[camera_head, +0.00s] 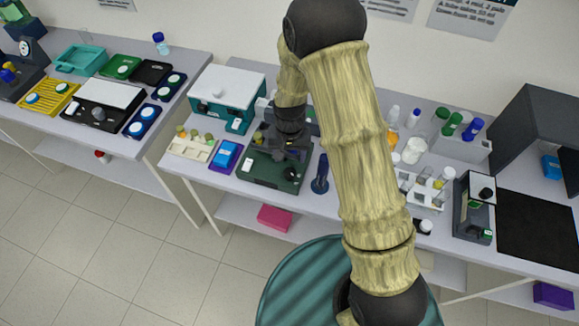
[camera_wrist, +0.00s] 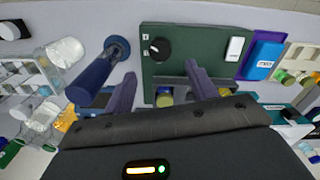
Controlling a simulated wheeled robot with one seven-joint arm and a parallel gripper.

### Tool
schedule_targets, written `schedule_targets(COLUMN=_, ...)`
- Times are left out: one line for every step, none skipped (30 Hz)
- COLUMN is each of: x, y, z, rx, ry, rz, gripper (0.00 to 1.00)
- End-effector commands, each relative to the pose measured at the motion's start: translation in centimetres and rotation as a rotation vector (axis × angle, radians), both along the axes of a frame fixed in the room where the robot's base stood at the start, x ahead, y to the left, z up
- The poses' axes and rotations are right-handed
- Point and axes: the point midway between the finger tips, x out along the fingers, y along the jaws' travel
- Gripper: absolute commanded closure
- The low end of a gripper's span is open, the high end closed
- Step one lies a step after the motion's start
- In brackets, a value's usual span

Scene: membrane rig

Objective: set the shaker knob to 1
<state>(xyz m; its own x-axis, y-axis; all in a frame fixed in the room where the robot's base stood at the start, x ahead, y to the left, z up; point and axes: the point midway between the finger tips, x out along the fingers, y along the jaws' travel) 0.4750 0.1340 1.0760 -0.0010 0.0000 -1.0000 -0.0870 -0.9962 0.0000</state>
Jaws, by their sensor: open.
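The green device (camera_head: 268,178) on the bench, which looks like the shaker, lies under my gripper. Its round black knob (camera_head: 290,174) is near its front right corner. In the wrist view the knob (camera_wrist: 160,49) sits on the green top (camera_wrist: 195,45) beside small white marks; its exact setting is too small to read. A white rocker or label (camera_wrist: 235,48) is on the same top. My gripper (camera_wrist: 160,72) is open, its two purple-grey fingers apart over the device, with the knob just beyond the fingertips and untouched. Part of the device is hidden by my gripper.
A blue upright handle on a round base (camera_head: 320,175) stands close beside the device. A purple tray with a blue box (camera_head: 226,155) is on its other side. A teal box (camera_head: 225,100) stands behind. Bottles and a tube rack (camera_head: 428,190) are to the right.

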Motion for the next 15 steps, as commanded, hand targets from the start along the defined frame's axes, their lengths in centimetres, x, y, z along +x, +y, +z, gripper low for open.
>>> schedule_targets(x=-0.1, y=0.0, z=-0.6, rx=-0.002, ry=0.004, rz=0.000, gripper=0.43)
schedule_targets(x=0.0, y=0.0, z=-1.0, rx=-0.001, ry=0.003, rz=0.000, gripper=0.43)
schedule_targets(x=-0.1, y=0.0, z=-1.5, rx=-0.001, ry=0.004, rz=0.000, gripper=0.43)
schedule_targets(x=-0.1, y=0.0, z=-1.9, rx=-0.001, ry=0.004, rz=0.000, gripper=0.43)
schedule_targets(x=-0.1, y=0.0, z=-2.3, rx=-0.001, ry=0.003, rz=0.000, gripper=0.43)
schedule_targets(x=-0.1, y=0.0, z=-2.8, rx=-0.001, ry=0.003, rz=0.000, gripper=0.43)
schedule_targets(x=0.0, y=0.0, z=-3.2, rx=-0.001, ry=0.002, rz=0.000, gripper=0.43)
schedule_targets(x=0.0, y=0.0, z=-3.6, rx=-0.001, ry=0.002, rz=0.000, gripper=0.43)
schedule_targets(x=0.0, y=0.0, z=-4.1, rx=-0.001, ry=0.003, rz=0.000, gripper=0.43)
schedule_targets(x=0.0, y=0.0, z=-4.5, rx=-0.001, ry=0.003, rz=0.000, gripper=0.43)
schedule_targets(x=0.0, y=0.0, z=-4.9, rx=-0.001, ry=0.002, rz=0.000, gripper=0.43)
schedule_targets(x=-0.1, y=0.0, z=-5.4, rx=-0.002, ry=0.003, rz=0.000, gripper=0.43)
schedule_targets(x=0.0, y=0.0, z=-5.7, rx=-0.001, ry=0.002, rz=0.000, gripper=0.43)
schedule_targets(x=0.0, y=0.0, z=-6.1, rx=-0.001, ry=0.002, rz=0.000, gripper=0.43)
schedule_targets(x=0.0, y=0.0, z=-6.5, rx=-0.001, ry=0.002, rz=0.001, gripper=0.43)
